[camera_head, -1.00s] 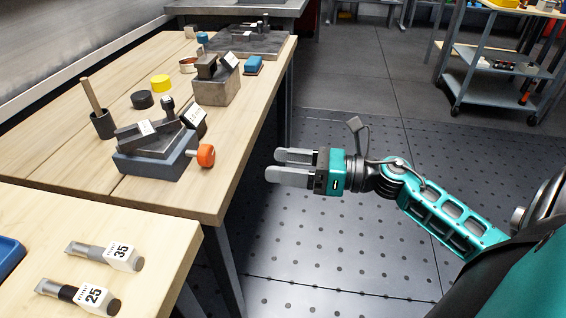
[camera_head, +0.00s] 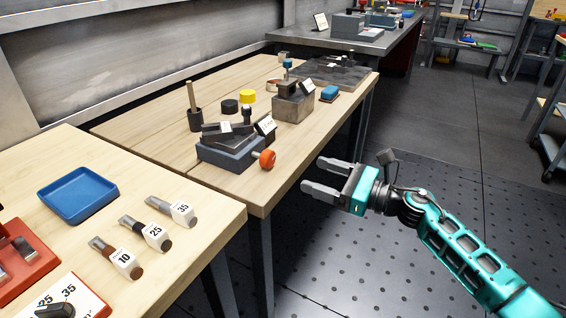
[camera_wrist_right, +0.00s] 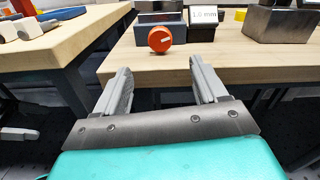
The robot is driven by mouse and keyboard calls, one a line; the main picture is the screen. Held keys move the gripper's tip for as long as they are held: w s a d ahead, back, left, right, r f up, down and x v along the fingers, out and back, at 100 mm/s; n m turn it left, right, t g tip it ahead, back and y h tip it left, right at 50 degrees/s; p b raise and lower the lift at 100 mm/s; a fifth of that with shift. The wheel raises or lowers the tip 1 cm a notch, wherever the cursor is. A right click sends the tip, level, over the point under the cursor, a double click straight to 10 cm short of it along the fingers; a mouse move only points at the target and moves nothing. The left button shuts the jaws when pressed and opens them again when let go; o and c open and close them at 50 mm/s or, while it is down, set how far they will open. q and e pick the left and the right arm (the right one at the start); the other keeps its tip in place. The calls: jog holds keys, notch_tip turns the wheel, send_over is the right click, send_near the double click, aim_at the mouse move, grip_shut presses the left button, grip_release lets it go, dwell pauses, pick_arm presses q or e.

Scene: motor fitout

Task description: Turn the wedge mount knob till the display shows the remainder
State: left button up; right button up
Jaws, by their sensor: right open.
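The wedge mount (camera_head: 232,150) is a dark grey block with a sloped top on the wooden bench. Its orange knob (camera_head: 267,159) sticks out on the right side, toward the bench edge. The knob also shows in the right wrist view (camera_wrist_right: 160,39), with a pale mark on its face. A small display (camera_head: 266,126) stands at the mount; in the right wrist view the display (camera_wrist_right: 203,16) seems to read 1.0 mm. My right gripper (camera_head: 313,175) is open and empty, off the bench edge and apart from the knob.
A second block (camera_head: 293,107) with a card stands farther back. A dark cup with a stick (camera_head: 194,119) and black and yellow round pieces stand behind the mount. The near table holds a blue tray (camera_head: 78,194) and labelled pieces 10, 25 and 35. The floor beside the bench is clear.

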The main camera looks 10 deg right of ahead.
aim_at(272, 160)
jog(key=x, duration=1.1)
jog(key=shift+w+a+b, duration=0.15)
jog(key=shift+a+b, duration=0.15)
jog(key=shift+b, duration=0.05)
